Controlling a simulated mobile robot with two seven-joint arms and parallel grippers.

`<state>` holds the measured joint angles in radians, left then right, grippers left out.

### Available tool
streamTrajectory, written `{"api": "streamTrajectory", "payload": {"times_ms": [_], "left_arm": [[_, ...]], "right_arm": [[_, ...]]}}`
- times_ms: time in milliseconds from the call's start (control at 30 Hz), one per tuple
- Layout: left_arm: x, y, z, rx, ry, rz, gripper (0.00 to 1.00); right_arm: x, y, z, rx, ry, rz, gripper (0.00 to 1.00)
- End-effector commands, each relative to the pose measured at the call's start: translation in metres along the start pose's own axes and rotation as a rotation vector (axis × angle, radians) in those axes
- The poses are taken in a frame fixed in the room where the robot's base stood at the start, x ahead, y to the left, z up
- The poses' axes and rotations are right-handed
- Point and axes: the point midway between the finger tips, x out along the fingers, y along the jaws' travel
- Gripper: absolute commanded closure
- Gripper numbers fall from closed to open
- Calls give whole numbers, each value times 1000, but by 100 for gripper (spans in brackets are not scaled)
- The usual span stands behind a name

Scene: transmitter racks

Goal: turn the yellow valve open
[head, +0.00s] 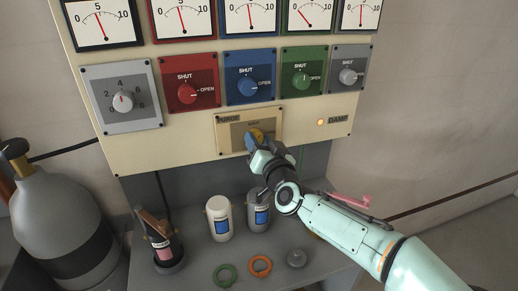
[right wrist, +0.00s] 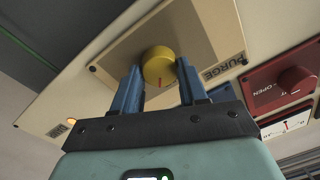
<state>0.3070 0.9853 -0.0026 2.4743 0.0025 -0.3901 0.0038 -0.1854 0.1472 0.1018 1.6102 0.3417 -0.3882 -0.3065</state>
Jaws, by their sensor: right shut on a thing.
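The yellow valve is a round yellow knob (head: 257,134) on the beige PURGE plate (head: 229,134), low on the cream panel. My right gripper (head: 252,143) reaches up to it from below right and partly covers it. In the right wrist view the knob (right wrist: 158,63) sits between the two blue fingers of my right gripper (right wrist: 160,88), shut on it. A short red mark shows on the knob, pointing down in that view. The small lettering above the knob is too small to read surely. My left gripper is out of view.
Red (head: 188,94), blue (head: 248,87) and green (head: 302,81) knobs sit above the plate, under dials. A lit orange lamp (head: 320,122) is at right. Below, a grey shelf holds a white bottle (head: 219,218), a grey bottle (head: 258,216) and rings. A grey cylinder (head: 60,225) stands left.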

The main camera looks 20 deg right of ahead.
Motion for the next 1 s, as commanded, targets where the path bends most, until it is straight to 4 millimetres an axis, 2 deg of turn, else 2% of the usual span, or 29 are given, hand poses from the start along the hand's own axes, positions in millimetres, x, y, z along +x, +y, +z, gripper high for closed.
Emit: {"api": "streamTrajectory", "payload": {"times_ms": [600, 1000], "left_arm": [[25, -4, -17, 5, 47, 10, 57], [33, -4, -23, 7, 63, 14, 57]], "right_arm": [[0, 1, 4, 580, 31, 7, 88], [0, 1, 4, 850, 47, 11, 88]]}}
